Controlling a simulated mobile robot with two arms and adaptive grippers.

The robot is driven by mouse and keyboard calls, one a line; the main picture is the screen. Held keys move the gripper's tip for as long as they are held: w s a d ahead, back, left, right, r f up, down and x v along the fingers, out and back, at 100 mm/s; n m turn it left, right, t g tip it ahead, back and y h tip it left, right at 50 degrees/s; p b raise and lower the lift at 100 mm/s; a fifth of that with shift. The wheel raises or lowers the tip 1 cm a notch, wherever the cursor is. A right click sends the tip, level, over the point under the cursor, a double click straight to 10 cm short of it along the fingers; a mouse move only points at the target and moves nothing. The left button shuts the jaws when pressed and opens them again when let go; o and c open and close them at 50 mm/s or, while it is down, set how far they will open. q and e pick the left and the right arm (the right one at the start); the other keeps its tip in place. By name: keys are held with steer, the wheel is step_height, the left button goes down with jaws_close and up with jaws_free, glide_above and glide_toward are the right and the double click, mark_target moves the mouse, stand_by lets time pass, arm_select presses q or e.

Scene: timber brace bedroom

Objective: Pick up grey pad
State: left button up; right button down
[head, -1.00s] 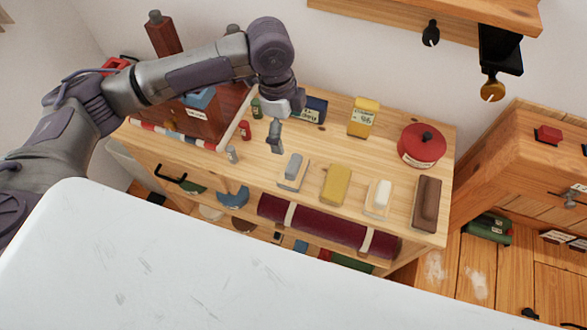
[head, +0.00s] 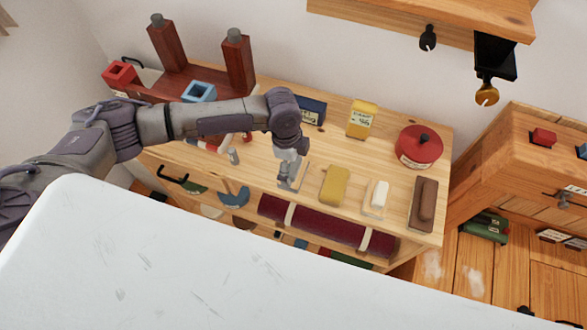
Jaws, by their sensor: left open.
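The grey pad (head: 292,176) sits on the wooden worktop, at the left end of a row of pads. My left gripper (head: 289,171) points down right over it and hides much of it. The jaws are open, with the fingers at the pad. Whether they touch it cannot be told. My right gripper is not in view.
To the right on the worktop (head: 340,157) are a yellow pad (head: 334,185), a white pad (head: 378,193) and a brown block (head: 424,203). Behind stand a yellow box (head: 362,119), a dark blue box (head: 313,110) and a red lidded pot (head: 419,146). A white surface fills the foreground.

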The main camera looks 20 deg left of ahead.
mark_target(296, 165)
arm_select(q)
steer(key=shift+f, duration=0.1)
steer(key=shift+c, duration=0.3)
steer(key=c, duration=1.2)
steer(key=shift+r, duration=0.7)
step_height(296, 165, up, 3)
steer(key=shift+f+b, duration=0.1)
steer(key=shift+b, duration=0.45)
steer(key=s+d+r+b, duration=0.1)
steer(key=s+d+r, duration=0.4)
steer(key=s, duration=0.5)
steer(key=shift+d+r, duration=0.35)
steer(key=shift+r, duration=0.6)
